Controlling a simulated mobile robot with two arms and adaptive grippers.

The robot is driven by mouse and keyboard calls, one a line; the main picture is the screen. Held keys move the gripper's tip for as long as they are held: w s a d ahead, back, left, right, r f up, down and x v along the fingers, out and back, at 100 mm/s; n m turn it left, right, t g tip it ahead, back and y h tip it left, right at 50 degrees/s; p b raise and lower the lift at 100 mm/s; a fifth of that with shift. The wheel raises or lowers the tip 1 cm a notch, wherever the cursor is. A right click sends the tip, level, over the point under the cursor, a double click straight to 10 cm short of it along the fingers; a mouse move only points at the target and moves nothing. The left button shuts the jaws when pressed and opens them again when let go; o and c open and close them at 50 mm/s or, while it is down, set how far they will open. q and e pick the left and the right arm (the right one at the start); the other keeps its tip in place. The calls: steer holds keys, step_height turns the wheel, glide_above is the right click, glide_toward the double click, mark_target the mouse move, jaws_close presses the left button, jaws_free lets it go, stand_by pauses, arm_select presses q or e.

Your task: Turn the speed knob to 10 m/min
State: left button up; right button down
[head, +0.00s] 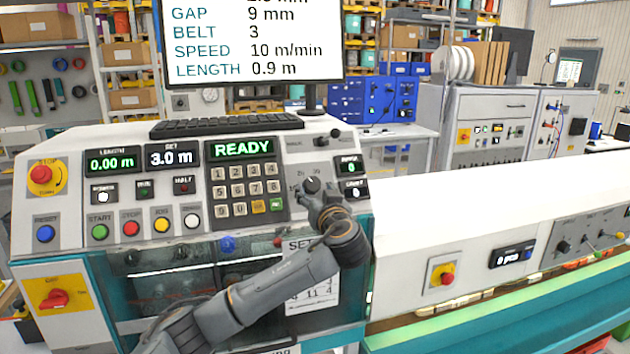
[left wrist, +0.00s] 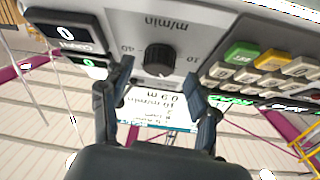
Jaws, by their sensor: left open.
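The black speed knob (head: 312,184) sits on the sloped grey console, right of the keypad. In the left wrist view, the knob (left wrist: 160,60) appears upside down below the "m/min" label, with 40 and 10 printed on either side. Its pointer is too small to read surely. My left gripper (head: 318,199) is at the knob in the head view. In the left wrist view, the open fingers (left wrist: 160,78) stand on either side just short of the knob, with visible gaps and nothing between them. The monitor (head: 250,42) shows SPEED 10 m/min. My right gripper is not in view.
The keypad (head: 243,189) and the READY display (head: 240,149) are left of the knob. Small displays (head: 351,168) sit close on its right. A keyboard (head: 226,124) lies on top of the console. A red emergency stop (head: 41,175) is at the far left.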

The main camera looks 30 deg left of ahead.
arm_select(q)
steer(key=shift+x, duration=1)
